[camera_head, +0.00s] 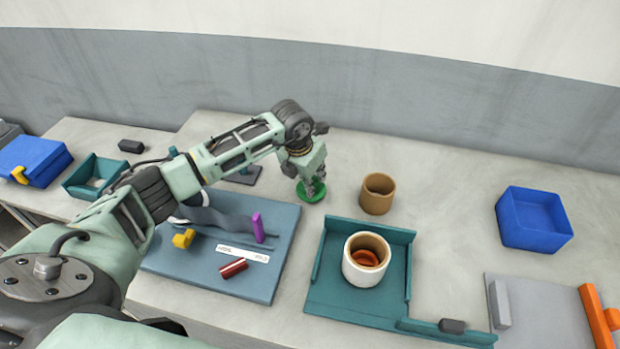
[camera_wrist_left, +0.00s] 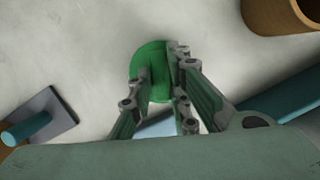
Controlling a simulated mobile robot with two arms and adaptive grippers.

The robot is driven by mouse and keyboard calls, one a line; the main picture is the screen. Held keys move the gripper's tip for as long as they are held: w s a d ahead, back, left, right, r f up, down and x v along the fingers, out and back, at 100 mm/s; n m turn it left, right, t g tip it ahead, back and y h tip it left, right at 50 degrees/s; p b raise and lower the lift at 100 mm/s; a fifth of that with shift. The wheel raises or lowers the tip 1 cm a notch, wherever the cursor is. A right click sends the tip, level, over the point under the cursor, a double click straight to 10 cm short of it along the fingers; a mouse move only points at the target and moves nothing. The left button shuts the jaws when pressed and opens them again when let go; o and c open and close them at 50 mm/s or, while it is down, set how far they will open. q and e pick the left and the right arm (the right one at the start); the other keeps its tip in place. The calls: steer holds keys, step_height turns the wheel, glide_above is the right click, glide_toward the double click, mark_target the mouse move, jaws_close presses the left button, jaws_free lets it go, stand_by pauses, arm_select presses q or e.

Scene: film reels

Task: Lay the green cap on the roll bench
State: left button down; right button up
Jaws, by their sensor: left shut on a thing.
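The green cap (camera_head: 310,197) is a round disc just beyond the top right corner of the blue-grey mat. My left gripper (camera_head: 313,184) is above it, pointing down and shut on it. In the left wrist view the green cap (camera_wrist_left: 152,62) sits between the two fingers of my left gripper (camera_wrist_left: 160,85). I cannot tell whether the cap touches the table. The frames do not make clear which surface is the roll bench. A teal tray (camera_head: 330,296) with raised sides and a blue-grey mat (camera_head: 250,285) lie nearby. My right gripper is not in view.
A white cup-like roll (camera_head: 352,272) stands in the teal tray. A brown hollow roll (camera_head: 377,194) stands right of the cap. The mat carries a yellow piece (camera_head: 183,239), a purple piece (camera_head: 258,229) and a red cylinder (camera_head: 233,268). A blue bin (camera_head: 535,240) stands right.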

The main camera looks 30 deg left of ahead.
mark_target(303, 196)
arm_select(q)
steer(key=shift+f, duration=0.2)
steer(key=c, duration=1.8)
jaws_free()
steer(key=shift+o, duration=0.7)
steer(key=shift+r, duration=0.1)
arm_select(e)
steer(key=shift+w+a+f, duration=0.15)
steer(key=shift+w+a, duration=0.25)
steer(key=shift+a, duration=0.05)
